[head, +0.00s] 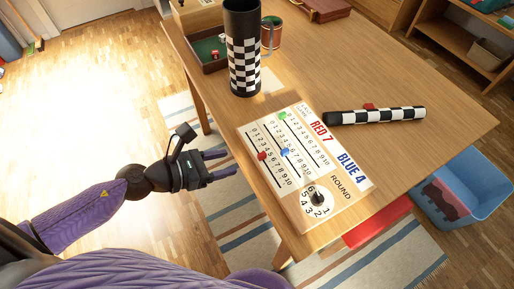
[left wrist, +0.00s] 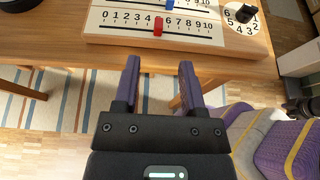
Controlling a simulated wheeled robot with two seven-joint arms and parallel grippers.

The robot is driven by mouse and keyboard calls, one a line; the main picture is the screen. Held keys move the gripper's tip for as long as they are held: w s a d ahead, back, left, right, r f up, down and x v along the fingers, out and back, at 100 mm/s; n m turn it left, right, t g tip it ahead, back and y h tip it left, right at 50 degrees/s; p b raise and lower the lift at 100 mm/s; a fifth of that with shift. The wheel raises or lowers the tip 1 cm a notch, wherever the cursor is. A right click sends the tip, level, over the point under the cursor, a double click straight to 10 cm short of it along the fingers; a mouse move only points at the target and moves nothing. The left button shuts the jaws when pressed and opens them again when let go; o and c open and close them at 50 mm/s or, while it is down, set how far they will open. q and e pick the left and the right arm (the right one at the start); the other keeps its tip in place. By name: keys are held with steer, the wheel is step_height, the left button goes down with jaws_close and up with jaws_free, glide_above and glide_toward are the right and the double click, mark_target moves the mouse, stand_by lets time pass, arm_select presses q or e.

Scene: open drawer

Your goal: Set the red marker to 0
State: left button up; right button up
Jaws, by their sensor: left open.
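The score board (head: 335,180) lies on the wooden table near its front edge and has several number tracks. The red marker (head: 262,156) sits on the track nearest my left gripper. In the left wrist view the red marker (left wrist: 158,27) covers the place of the 5, between 4 and 6; the 0 is at the left end. My left gripper (head: 230,162) is open and empty, just off the table edge and apart from the red marker. Its two purple fingers (left wrist: 159,66) point toward the board. My right gripper does not show clearly.
The blue marker (head: 285,152) and green marker (head: 283,115) sit on other tracks. A round dial (head: 318,198) is at the board's near corner. A tall checkered cylinder (head: 243,60) stands behind the board, and a checkered bar (head: 375,115) lies to its right.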

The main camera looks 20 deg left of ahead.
mark_target(261, 154)
arm_select(q)
steer(key=x, duration=0.9)
steer(key=shift+w+d+f, duration=0.15)
steer(key=shift+w, duration=0.1)
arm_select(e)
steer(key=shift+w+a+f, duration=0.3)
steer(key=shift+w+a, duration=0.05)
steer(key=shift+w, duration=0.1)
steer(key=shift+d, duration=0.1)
arm_select(q)
jaws_close()
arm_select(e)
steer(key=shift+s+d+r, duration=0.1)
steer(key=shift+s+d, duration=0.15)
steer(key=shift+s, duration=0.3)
